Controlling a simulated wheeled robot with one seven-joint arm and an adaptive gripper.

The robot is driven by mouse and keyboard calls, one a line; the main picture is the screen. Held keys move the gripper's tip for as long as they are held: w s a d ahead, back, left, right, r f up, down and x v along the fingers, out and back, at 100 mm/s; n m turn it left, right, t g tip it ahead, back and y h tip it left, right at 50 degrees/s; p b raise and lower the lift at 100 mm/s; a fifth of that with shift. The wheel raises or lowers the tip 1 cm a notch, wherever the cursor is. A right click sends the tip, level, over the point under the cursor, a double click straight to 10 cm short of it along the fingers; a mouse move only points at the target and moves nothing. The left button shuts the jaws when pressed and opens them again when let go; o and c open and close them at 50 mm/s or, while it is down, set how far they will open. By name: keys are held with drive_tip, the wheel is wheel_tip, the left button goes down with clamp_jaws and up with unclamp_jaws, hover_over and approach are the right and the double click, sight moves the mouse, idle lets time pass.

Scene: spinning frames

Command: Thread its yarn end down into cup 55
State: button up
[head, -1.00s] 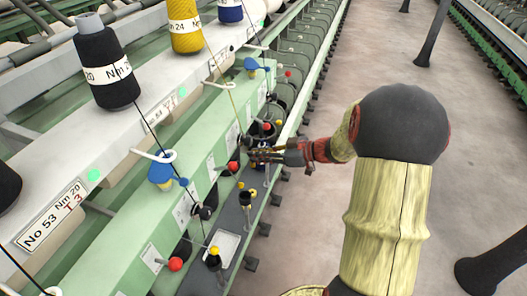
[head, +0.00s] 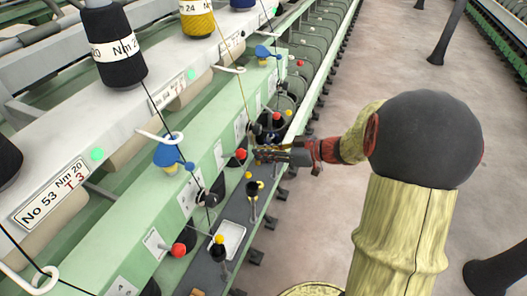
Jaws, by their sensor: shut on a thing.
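My gripper (head: 258,155) is stretched out over the machine's lower ledge, with its small fingers shut. A thin yellow yarn (head: 243,95) runs down from the yellow bobbin (head: 197,20) to the fingers, and they appear shut on it. The yarn's tip is too small to make out. Below the fingers, apart from them, a dark cup (head: 254,192) stands upright on the ledge. Another dark cup with a yellow top (head: 218,250) stands nearer. No cup number is readable, so I cannot tell which is cup 55.
A red ball (head: 241,154) sits close left of the fingers, and another red ball (head: 178,250) is nearer. A black bobbin (head: 115,45) stands on the upper shelf.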

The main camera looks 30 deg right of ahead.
drive_tip(key=f+b, duration=0.1)
drive_tip(key=f, duration=0.1)
drive_tip(key=a+f+b, duration=0.1)
drive_tip(key=f+b, duration=0.1)
drive_tip(key=f, duration=0.1)
drive_tip(key=a+f+b, duration=0.1)
drive_tip(key=f+b, duration=0.1)
drive_tip(key=f, duration=0.1)
drive_tip(key=shift+s+a+f, duration=0.15)
drive_tip(key=shift+a+f, duration=0.05)
drive_tip(key=shift+f, duration=0.05)
wheel_tip(320, 180, down, 4)
drive_tip(key=b, duration=0.6)
drive_tip(key=shift+a+r, duration=0.1)
drive_tip(key=shift+a, duration=0.05)
drive_tip(key=o, duration=0.8)
drive_tip(key=shift+s, duration=0.1)
